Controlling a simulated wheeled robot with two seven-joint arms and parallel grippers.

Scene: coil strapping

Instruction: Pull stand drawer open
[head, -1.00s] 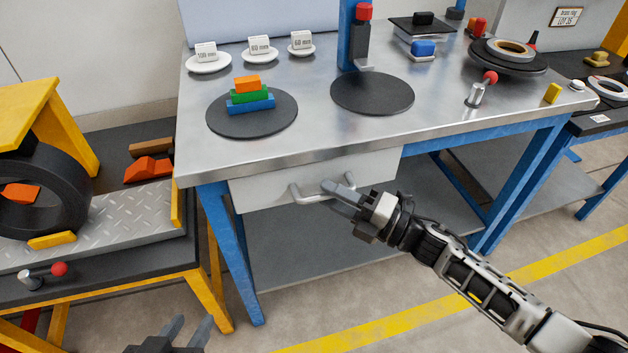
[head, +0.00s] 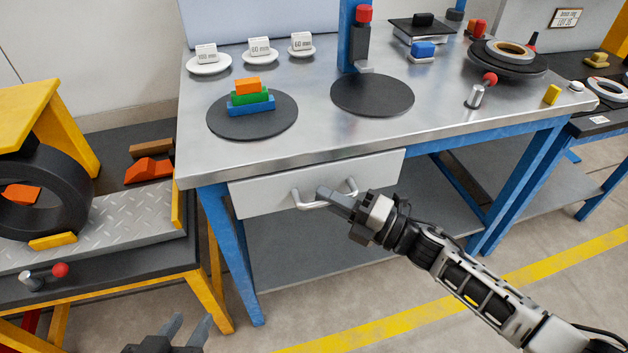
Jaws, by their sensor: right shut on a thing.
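The stand drawer (head: 262,197) has a pale grey front under the steel worktop, with a bar handle (head: 304,200). The front stands slightly proud of the table's front edge. My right gripper (head: 330,196) is shut on the handle, its fingers around the middle of the bar and hiding part of it. My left gripper (head: 180,330) is low at the bottom edge, its two fingers apart and empty, away from the drawer.
The steel worktop (head: 320,130) carries a black disc with stacked coloured blocks (head: 250,97), an empty black disc (head: 372,95) and labelled white dishes (head: 260,52). A yellow-framed stand with a black coil (head: 75,195) is at the left. Blue table legs (head: 228,250) flank the lower shelf.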

